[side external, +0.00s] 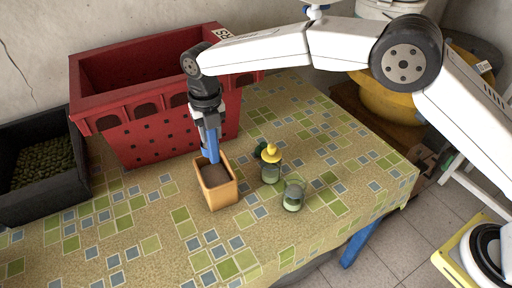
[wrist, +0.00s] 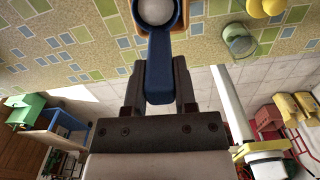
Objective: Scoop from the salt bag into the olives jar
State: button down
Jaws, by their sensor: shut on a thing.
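My gripper (side external: 209,126) is shut on the handle of a blue scoop (side external: 213,150). The scoop (wrist: 160,72) also shows in the wrist view, with a round pale fill inside its blue rim. In the side view the scoop points down at the open top of an orange-tan, square-sided bag (side external: 221,196) with a greyish-brown inside, likely the salt bag. Its lower end is at or inside the opening; the depth is hidden. A glass jar with green contents (side external: 293,197), likely the olives jar, stands to the right and shows in the wrist view (wrist: 239,43).
A red crate (side external: 150,139) is behind the bag, and a black crate of olives (side external: 45,197) is at far left. The tiled cloth in front is clear.

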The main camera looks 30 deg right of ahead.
dwell(0.4)
jog(key=s+d+r+m, duration=0.2)
jog(key=s+d+m, duration=0.9)
jog(key=s, duration=0.4)
jog(key=shift+d+m, duration=0.3)
jog(key=shift+d, duration=0.25)
jog(key=shift+d+f, duration=0.1)
jog(key=shift+d, duration=0.05)
jog(key=w+d+f+g+y, duration=0.4)
jog(key=d+f+g+y, duration=0.2)
jog(key=y, duration=0.5)
jog(key=shift+d, duration=0.6)
